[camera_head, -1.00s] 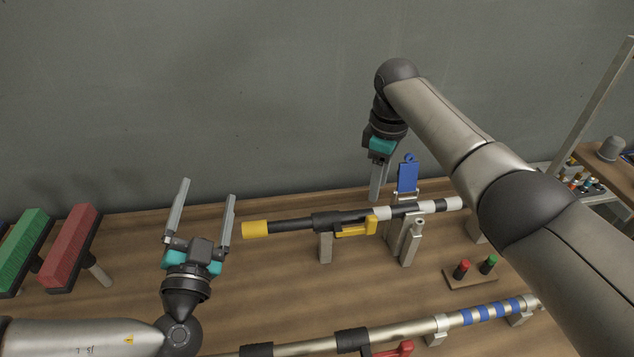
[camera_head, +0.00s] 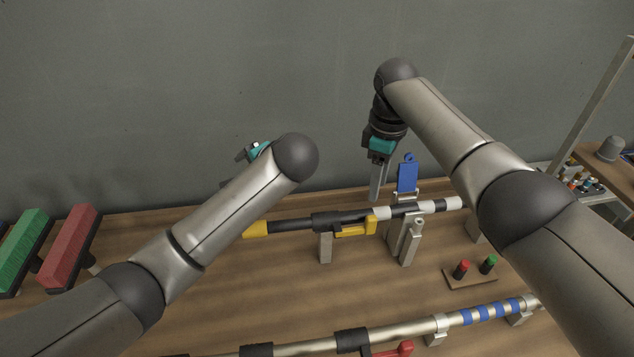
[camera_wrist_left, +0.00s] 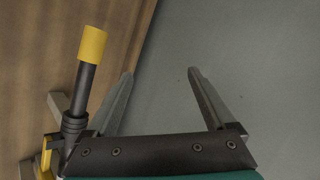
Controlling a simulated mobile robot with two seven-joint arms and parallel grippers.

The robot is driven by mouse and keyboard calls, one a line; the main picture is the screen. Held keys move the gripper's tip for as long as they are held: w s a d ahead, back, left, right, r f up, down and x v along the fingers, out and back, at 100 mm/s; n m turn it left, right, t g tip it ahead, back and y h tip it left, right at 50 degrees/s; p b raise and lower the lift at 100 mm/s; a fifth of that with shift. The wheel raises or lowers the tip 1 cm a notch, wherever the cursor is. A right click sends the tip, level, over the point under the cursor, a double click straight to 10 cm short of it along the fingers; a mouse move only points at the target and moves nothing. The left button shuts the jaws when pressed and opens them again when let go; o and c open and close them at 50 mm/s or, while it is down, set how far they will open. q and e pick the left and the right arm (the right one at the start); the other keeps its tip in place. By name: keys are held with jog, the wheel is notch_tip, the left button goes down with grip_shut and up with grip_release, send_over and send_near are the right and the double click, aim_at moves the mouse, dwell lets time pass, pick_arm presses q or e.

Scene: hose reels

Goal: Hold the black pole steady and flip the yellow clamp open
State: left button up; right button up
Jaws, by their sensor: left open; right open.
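The black pole (camera_head: 290,224) lies level on grey stands, with a yellow end cap (camera_head: 256,229) at left and white bands at right. The yellow clamp (camera_head: 355,229) lies along the pole near its black collar. My right gripper (camera_head: 376,196) points down at the pole's far side, right of the clamp; whether its fingers straddle the pole is unclear. My left gripper is mostly hidden behind its own arm in the head view. In the left wrist view its fingers (camera_wrist_left: 160,73) are spread and empty, with the pole (camera_wrist_left: 83,90) to their left, outside them.
A blue plate (camera_head: 407,174) stands behind the pole. A second pole with blue bands (camera_head: 480,314) and a red clamp (camera_head: 391,350) lies in front. A button block (camera_head: 470,280) is at right. Green (camera_head: 23,238) and red (camera_head: 70,245) brushes stand at left. A wall (camera_head: 200,90) rises behind.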

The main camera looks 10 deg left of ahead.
aim_at(314, 218)
pick_arm(q)
jog(key=s+d+m+g+h, duration=0.2)
jog(key=d+m+g+h, duration=0.35)
jog(key=d, duration=0.75)
jog(key=shift+m+t+h, duration=0.35)
jog(key=shift+m+t, duration=0.4)
jog(key=shift+t, duration=0.1)
jog(key=x, duration=1.4)
jog(key=shift+w+d+f, duration=0.1)
jog(key=shift+w, duration=0.1)
grip_shut()
